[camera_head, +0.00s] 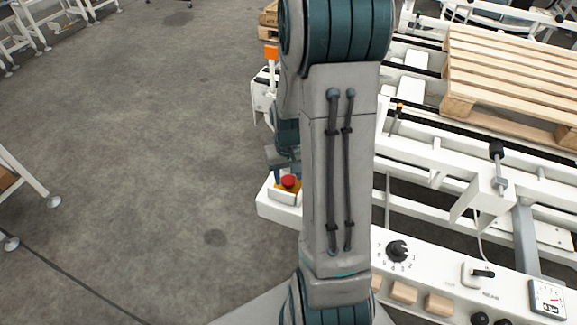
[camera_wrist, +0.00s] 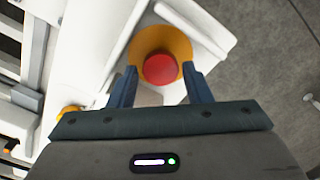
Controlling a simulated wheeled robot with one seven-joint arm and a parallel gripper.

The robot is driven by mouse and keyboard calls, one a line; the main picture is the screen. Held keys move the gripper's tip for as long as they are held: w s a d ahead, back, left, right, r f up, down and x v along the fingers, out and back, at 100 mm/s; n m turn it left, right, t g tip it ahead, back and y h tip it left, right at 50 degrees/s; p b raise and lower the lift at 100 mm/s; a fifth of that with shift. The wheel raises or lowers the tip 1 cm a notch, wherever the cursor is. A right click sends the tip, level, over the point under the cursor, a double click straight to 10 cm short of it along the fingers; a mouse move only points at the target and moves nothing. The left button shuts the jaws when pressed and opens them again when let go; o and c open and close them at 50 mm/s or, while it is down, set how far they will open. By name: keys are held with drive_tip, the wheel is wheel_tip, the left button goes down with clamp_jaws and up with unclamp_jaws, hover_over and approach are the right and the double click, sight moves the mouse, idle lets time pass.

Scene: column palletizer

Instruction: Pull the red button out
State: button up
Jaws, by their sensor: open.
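The red button (camera_head: 289,181) sits on a yellow base at the left end of the white control panel in the head view. In the wrist view the red button (camera_wrist: 160,69) shows in front of the yellow disc (camera_wrist: 178,41), between and slightly beyond my fingertips. My gripper (camera_wrist: 160,78) is open, with one finger to each side of the button and a visible gap at both sides. In the head view my gripper (camera_head: 283,160) is just above the button, partly hidden by my arm. I cannot tell whether a finger touches the yellow disc.
The white panel also carries a black rotary knob (camera_head: 397,251), a black switch (camera_head: 483,273), wooden blocks (camera_head: 404,292) and a gauge (camera_head: 547,299). A wooden pallet (camera_head: 500,75) lies on the conveyor at the upper right. The grey floor on the left is largely clear.

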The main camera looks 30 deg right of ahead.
sight(289, 179)
wheel_tip(289, 179, up, 14)
drive_tip(key=shift+f+p, duration=0.15)
drive_tip(key=shift+p, duration=0.2)
drive_tip(key=shift+s, duration=0.1)
idle(0.4)
